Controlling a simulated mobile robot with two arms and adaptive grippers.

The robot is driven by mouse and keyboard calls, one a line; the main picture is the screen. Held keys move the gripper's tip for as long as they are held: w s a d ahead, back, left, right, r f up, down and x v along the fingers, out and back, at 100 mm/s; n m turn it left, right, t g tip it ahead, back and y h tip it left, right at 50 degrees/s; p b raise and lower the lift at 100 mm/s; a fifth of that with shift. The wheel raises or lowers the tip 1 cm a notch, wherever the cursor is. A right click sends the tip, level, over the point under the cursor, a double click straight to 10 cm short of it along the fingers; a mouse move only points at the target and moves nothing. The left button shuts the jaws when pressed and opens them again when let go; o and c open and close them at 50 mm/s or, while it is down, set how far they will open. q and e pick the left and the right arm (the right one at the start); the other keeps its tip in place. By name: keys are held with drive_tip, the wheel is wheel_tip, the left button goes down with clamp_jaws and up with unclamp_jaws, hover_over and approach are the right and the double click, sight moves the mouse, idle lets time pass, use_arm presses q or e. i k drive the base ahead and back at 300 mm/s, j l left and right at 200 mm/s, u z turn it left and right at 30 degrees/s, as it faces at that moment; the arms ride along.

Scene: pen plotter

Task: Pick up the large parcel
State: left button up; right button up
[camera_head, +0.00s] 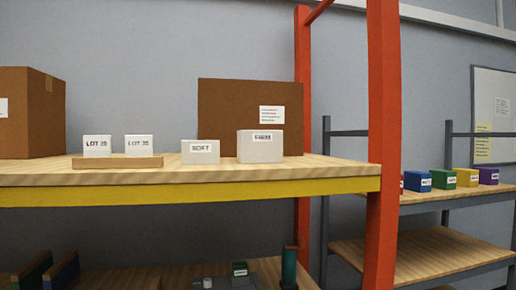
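A large brown parcel (235,108) with a white label stands on the wooden shelf (330,168), behind a white FIRM box and partly hidden by it. Another brown parcel (40,112) stands at the far left, cut off by the picture's edge, so I cannot tell its full size. Neither gripper shows in the head view.
Small white boxes marked LOT (97,147), SOFT (201,153) and FIRM (260,147) line the shelf front. A yellow beam (200,190) edges the shelf. A red-orange post (383,120) stands at its right. Coloured boxes (418,181) sit on a farther rack.

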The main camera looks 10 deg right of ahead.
sight(253, 146)
drive_tip(key=u, duration=0.35)
drive_tip(key=i+l+u, duration=0.1)
drive_tip(key=l+u, duration=0.3)
drive_tip(key=l, duration=0.55)
drive_tip(key=l+u, duration=0.4)
drive_tip(key=l, duration=0.55)
drive_tip(key=k, duration=0.05)
